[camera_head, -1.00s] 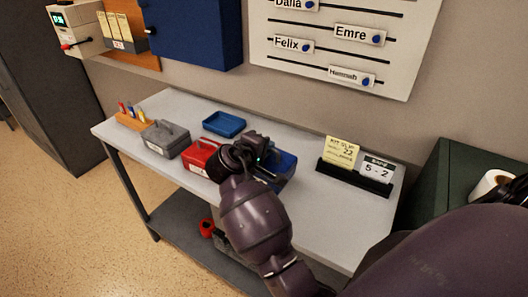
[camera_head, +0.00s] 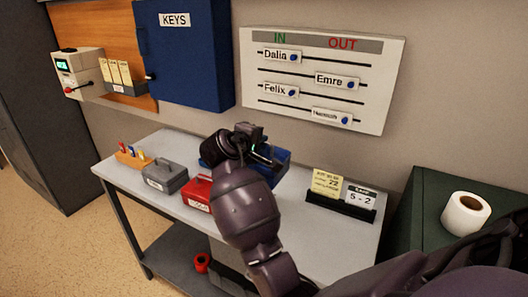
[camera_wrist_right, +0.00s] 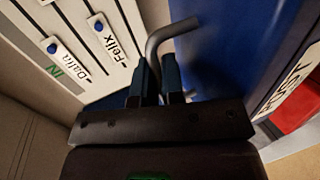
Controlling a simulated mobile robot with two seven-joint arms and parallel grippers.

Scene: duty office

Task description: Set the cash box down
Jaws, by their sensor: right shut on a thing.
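The blue cash box (camera_head: 279,160) hangs at my right gripper (camera_head: 257,150) and is partly hidden by my right arm in the head view. It appears to be above the table, but its underside is hard to see. In the right wrist view, the fingers (camera_wrist_right: 160,85) are shut on the grey bent handle (camera_wrist_right: 158,42) of the blue box (camera_wrist_right: 225,45), whose white label shows at the right. A red cash box (camera_head: 198,191) and a grey cash box (camera_head: 165,176) stand on the white table (camera_head: 310,235). My left gripper is out of view.
A black card holder (camera_head: 340,207) with cards stands at the table's right. A wooden pen block (camera_head: 130,159) is at the left. The front right tabletop is clear. A blue key cabinet (camera_head: 187,60) hangs behind.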

